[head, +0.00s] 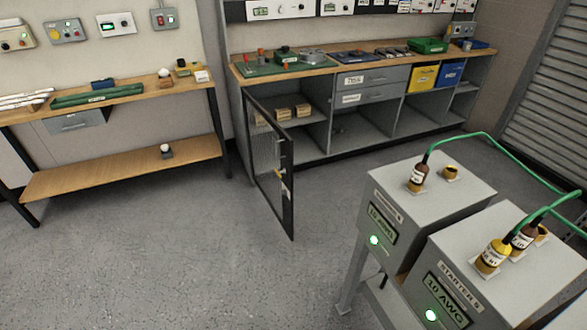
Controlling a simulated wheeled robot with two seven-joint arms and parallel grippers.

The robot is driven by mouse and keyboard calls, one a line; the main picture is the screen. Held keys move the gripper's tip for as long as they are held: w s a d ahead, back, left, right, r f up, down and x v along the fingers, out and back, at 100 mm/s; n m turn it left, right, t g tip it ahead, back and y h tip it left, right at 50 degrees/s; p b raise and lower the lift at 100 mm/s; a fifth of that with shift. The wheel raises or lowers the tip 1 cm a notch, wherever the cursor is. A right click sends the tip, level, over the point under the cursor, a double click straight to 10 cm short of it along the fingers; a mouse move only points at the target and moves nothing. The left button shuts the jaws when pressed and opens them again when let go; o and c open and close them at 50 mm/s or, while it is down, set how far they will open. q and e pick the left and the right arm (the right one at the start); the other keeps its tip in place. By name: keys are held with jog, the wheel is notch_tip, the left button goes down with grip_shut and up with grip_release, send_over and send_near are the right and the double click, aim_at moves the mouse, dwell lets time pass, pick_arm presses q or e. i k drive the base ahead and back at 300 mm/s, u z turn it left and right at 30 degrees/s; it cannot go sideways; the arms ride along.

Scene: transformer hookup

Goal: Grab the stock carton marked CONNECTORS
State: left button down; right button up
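Three small brown cartons sit side by side on a shelf inside the grey workbench cabinet at the back: a left carton (263,117), a middle carton (283,114) and a right carton (302,110). Their markings are too small to read, so I cannot tell which one says CONNECTORS. The cabinet's dark-framed door (270,165) stands open toward me, and the left carton is close behind its edge. Neither of my grippers is in view.
Two grey transformer boxes, a rear one (395,207) and a front one (465,262), with green cables stand at the right front. A wooden side bench (115,178) is at the left. The grey floor (190,260) between is clear up to the open door.

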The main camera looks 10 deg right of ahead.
aim_at(301, 111)
jog(key=k, duration=0.65)
jog(key=u, duration=0.55)
jog(key=i, duration=0.7)
jog(key=u, duration=0.55)
jog(key=i, duration=0.8)
jog(key=z, duration=0.85)
jog(key=i, duration=0.7)
jog(key=z, duration=0.75)
